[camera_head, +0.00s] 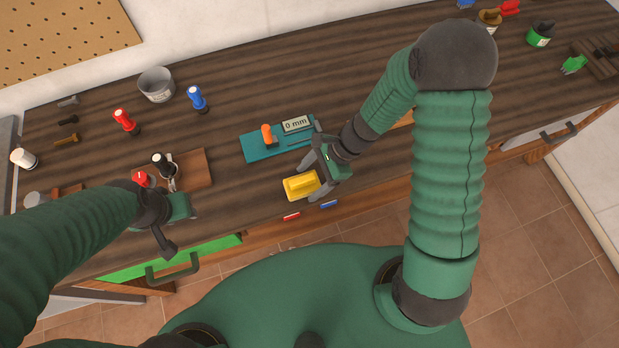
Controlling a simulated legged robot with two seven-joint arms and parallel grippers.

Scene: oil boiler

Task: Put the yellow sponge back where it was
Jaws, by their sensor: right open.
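The yellow sponge (299,186) lies near the front edge of the wooden workbench (235,205), just below a teal board. My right gripper (316,178) is open at the sponge's right end, its fingers reaching toward it; whether they touch it is unclear. My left gripper (168,236) hangs over the bench's front left edge, above a dark drawer handle (172,268). Its finger opening is hard to make out. A drawer with a green interior (205,250) shows slightly open below the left gripper.
The teal board (262,148) holds an orange-handled tool (268,134) and a "0 mm" display (296,124). Red (291,216) and blue (329,204) markers lie at the front edge. A metal cup (156,85) and red (124,119) and blue (196,98) flashlights stand at the back left.

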